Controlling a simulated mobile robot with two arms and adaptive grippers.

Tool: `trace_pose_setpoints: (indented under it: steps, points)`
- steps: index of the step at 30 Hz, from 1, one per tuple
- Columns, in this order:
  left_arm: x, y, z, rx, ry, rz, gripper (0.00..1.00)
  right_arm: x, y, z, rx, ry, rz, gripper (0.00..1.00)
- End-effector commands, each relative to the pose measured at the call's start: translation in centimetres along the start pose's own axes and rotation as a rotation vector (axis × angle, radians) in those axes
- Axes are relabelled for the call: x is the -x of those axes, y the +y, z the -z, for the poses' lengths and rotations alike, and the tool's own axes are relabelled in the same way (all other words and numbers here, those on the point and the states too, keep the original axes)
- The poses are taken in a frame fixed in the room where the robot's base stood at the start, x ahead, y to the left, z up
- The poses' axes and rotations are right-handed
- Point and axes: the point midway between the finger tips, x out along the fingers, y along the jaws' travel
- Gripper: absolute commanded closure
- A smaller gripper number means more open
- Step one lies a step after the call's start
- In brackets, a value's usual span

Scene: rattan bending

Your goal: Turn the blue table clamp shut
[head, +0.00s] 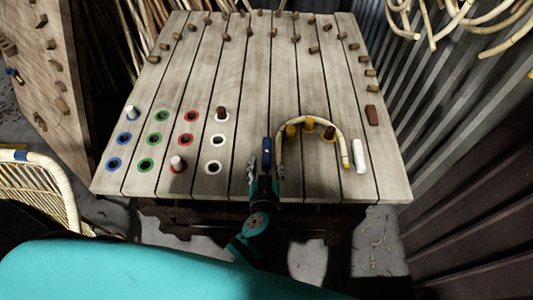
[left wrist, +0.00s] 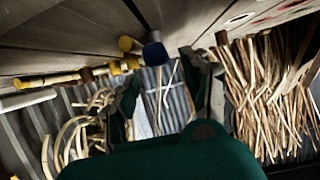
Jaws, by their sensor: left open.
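The blue clamp (head: 266,147) stands at the near edge of the slatted table (head: 250,80), just left of the bent rattan piece (head: 303,119). My left gripper (head: 266,172) reaches up to it from the near side, with one finger on each side and the fingers spread. In the left wrist view the rounded blue clamp part (left wrist: 155,51) lies between the tips of my open left gripper (left wrist: 163,68). I cannot tell whether either finger touches it. The clamp's lower part is hidden. My right gripper does not show.
Yellow-brown pegs (head: 309,124) stand inside the rattan's curve. A white stick (head: 360,155) lies to the right. Coloured ring holes, some holding pegs (head: 177,163), are at left. Short wooden pegs line the far part of the table. The table's middle is clear.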

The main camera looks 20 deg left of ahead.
Motion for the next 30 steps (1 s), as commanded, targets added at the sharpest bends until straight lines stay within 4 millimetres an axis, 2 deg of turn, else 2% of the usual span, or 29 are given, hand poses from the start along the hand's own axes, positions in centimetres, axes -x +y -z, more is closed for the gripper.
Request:
trace_pose_setpoints:
  steps: [3,9,20,23,30]
  points:
    - [-2.3,0.0,0.2,-0.004,0.002,0.000,0.52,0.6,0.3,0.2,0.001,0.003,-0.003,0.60]
    - [-4.5,0.1,0.0,-0.001,0.000,-0.001,0.52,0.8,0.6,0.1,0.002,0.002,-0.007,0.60]
    - [-5.1,0.0,-0.1,0.000,-0.001,-0.001,0.52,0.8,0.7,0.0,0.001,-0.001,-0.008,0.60]
    - [-5.1,0.0,-0.1,0.000,-0.001,-0.001,0.62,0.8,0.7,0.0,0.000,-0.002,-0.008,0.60]
    - [-5.1,0.0,-0.1,0.000,-0.001,-0.001,0.94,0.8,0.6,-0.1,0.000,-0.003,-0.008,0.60]
